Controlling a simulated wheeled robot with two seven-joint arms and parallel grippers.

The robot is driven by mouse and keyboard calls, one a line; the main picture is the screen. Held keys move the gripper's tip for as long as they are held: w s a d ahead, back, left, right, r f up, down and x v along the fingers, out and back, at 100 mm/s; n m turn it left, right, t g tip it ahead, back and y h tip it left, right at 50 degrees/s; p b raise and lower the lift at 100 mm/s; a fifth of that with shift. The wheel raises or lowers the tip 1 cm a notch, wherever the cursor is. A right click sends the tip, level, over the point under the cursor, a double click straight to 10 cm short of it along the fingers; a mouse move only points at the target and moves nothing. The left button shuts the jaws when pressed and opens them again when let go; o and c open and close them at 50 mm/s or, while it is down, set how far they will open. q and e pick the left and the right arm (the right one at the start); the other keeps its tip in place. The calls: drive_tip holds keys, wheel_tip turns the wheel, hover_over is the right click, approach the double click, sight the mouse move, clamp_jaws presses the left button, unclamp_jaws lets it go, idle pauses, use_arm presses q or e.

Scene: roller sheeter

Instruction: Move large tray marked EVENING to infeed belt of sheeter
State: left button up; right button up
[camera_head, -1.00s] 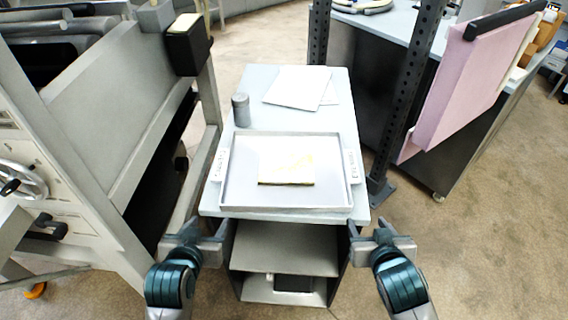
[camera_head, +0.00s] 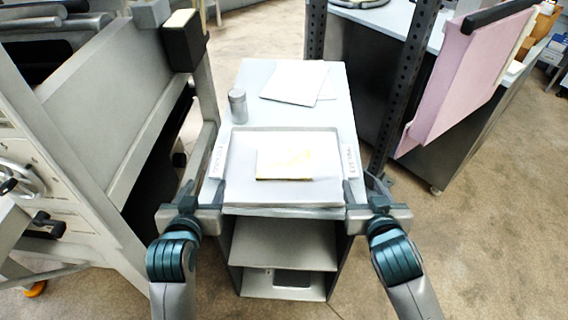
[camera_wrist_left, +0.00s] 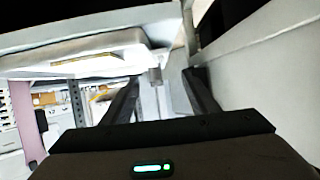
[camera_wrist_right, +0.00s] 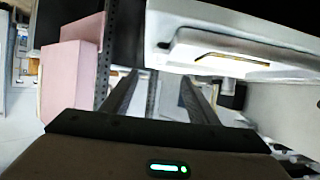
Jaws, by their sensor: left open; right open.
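A large pale tray (camera_head: 240,193) lies on the light cart top (camera_head: 247,88), with a slab of dough (camera_head: 285,163) in it. White labels sit on its left side (camera_head: 219,158) and right side (camera_head: 352,160); their lettering is too small to read surely. My left gripper (camera_head: 200,192) is open at the tray's near left corner, and its fingers show apart in the left wrist view (camera_wrist_left: 160,90). My right gripper (camera_head: 367,190) is open at the near right corner; its fingers show apart in the right wrist view (camera_wrist_right: 160,88). I cannot tell whether either touches the tray.
A grey canister (camera_head: 238,106) and white sheets (camera_head: 294,82) are on the cart behind the tray. The grey machine (camera_head: 100,100) stands close on the left. A dark perforated post (camera_head: 400,90) and a pink panel (camera_head: 465,80) stand on the right.

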sight(219, 158)
use_arm(q)
drive_tip(key=x, duration=1.7)
use_arm(e)
drive_tip(key=x, duration=1.7)
use_arm(q)
drive_tip(key=shift+c, duration=0.6)
use_arm(e)
drive_tip(key=shift+c, duration=0.6)
use_arm(q)
clamp_jaws()
use_arm(e)
clamp_jaws()
